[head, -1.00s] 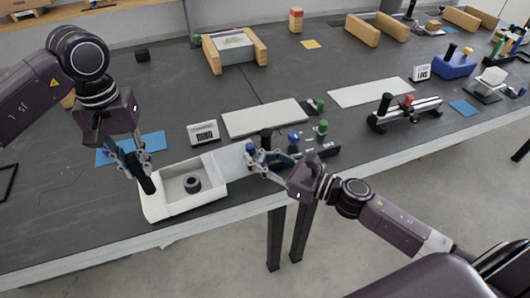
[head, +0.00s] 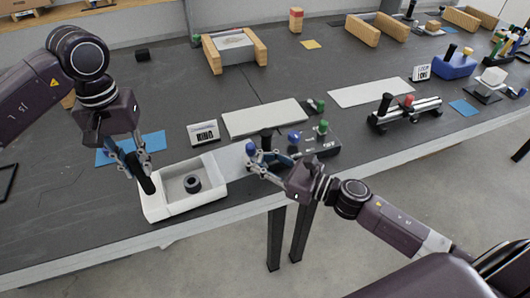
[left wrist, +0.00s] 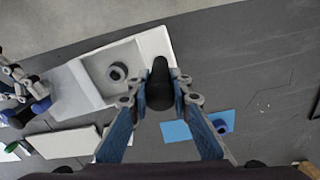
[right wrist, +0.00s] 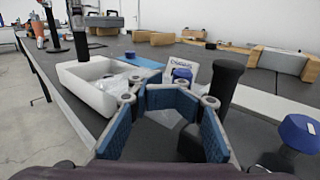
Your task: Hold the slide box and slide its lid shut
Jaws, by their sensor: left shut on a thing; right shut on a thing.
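The white slide box (head: 172,206) sits near the table's front edge, open on top, with a dark ring-shaped piece (head: 193,184) inside. Its pale lid (head: 230,158) sticks out to the right of the box, leaving the inside uncovered. My left gripper (head: 138,163) is shut on the black handle (left wrist: 160,85) at the box's left end. The fingers partly hide this grip.
A black post (right wrist: 223,84) stands close to my right gripper. A dark tray with knobs (head: 322,140) lies just right of it. A label card (head: 203,133) and a pale board (head: 264,118) lie behind; a blue mat (head: 150,141) lies behind the box.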

